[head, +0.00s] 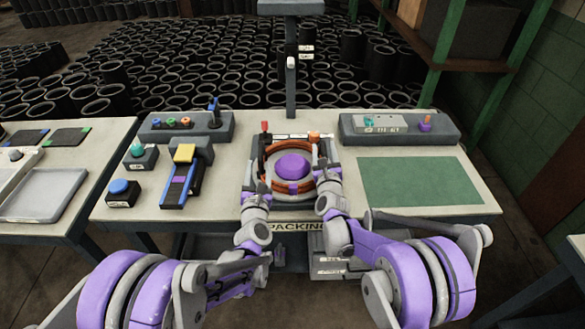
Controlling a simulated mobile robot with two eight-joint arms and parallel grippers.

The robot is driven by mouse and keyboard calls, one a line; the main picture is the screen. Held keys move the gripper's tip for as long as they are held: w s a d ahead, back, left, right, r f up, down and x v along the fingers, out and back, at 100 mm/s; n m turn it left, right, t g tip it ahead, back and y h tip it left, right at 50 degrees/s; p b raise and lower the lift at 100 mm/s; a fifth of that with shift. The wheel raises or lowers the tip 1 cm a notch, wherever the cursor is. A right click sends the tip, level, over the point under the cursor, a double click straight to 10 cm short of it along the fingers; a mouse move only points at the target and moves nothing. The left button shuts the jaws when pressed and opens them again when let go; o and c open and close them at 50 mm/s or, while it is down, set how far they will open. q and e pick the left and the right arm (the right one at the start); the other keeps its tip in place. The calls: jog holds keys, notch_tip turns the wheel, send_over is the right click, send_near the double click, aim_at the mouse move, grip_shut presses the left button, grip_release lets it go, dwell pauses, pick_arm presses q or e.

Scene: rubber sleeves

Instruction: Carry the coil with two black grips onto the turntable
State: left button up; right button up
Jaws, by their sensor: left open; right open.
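The orange-brown coil (289,145) is a ring at the middle of the packing table. In the head view it encircles the purple dome of the turntable (292,166). The coil appears level; I cannot tell whether it rests fully on the turntable's grey plate. Its black grips are at the left and right sides, mostly hidden by my grippers. My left gripper (259,170) is open at the coil's left side. My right gripper (325,164) is open at its right side. Contact with the grips is too small to tell.
A green mat (420,182) lies at the right, with a grey control box (400,129) behind it. A blue-and-yellow device (182,177), a blue button (122,189) and a green button (138,154) stand at the left. A dark post (291,85) rises behind the turntable.

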jog(key=shift+s, duration=0.3)
pick_arm(q)
jog(key=s, duration=0.3)
pick_arm(e)
jog(key=s, duration=1.1)
jog(key=shift+s+d, duration=0.15)
jog(key=shift+s, duration=0.05)
